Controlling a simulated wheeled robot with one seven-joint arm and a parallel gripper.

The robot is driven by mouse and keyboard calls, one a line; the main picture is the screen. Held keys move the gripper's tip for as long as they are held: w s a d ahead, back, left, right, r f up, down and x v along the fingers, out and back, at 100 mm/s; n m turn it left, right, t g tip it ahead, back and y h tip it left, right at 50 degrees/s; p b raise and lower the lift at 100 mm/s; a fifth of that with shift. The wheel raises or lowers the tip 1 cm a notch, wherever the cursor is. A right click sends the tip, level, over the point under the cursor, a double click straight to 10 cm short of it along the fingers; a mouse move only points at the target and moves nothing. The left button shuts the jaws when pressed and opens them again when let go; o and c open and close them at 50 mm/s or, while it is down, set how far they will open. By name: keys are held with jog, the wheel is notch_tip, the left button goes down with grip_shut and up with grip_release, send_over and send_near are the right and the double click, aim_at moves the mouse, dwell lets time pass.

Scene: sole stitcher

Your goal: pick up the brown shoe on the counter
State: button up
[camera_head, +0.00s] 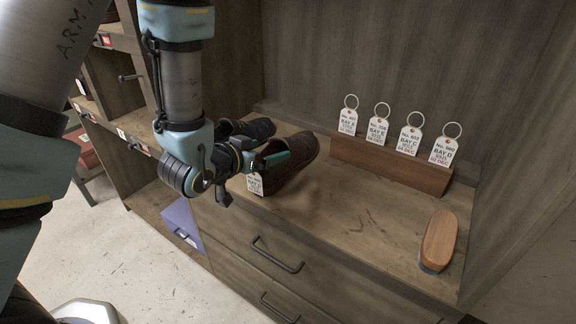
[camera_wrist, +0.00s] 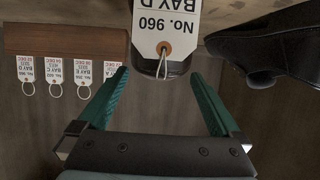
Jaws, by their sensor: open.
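The brown shoe (camera_head: 300,172) lies on the wooden counter (camera_head: 345,225), partly covered by my gripper in the head view. A white tag (camera_head: 255,184) hangs at its near end; the wrist view shows this tag (camera_wrist: 166,25) reading "No. 960 BAY D". A dark part of a shoe (camera_wrist: 148,67) shows behind the tag between my fingers. My gripper (camera_wrist: 160,76) is open, its teal fingers apart. In the head view my gripper (camera_head: 268,160) is close to the shoe's near end; I cannot tell whether it touches.
A black shoe (camera_head: 258,128) lies behind the brown one, also at right in the wrist view (camera_wrist: 272,50). A wooden block (camera_head: 385,165) with several ringed tags stands at the back. A wooden brush (camera_head: 438,240) lies at right. The counter's middle is clear.

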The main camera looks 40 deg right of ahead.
aim_at(284, 145)
jog(key=b, duration=0.2)
jog(key=shift+d+f+b, duration=0.15)
jog(key=shift+f+b, duration=0.2)
jog(key=shift+r+p+x, duration=0.1)
jog(key=shift+p+x, duration=0.25)
jog(key=shift+x, duration=0.5)
jog(key=shift+r+p+x, duration=0.15)
jog(key=shift+p+x, duration=0.2)
jog(key=shift+x, duration=0.45)
jog(key=shift+p+x, duration=0.65)
jog(key=shift+x, duration=1.75)
jog(key=shift+r, duration=0.1)
grip_shut()
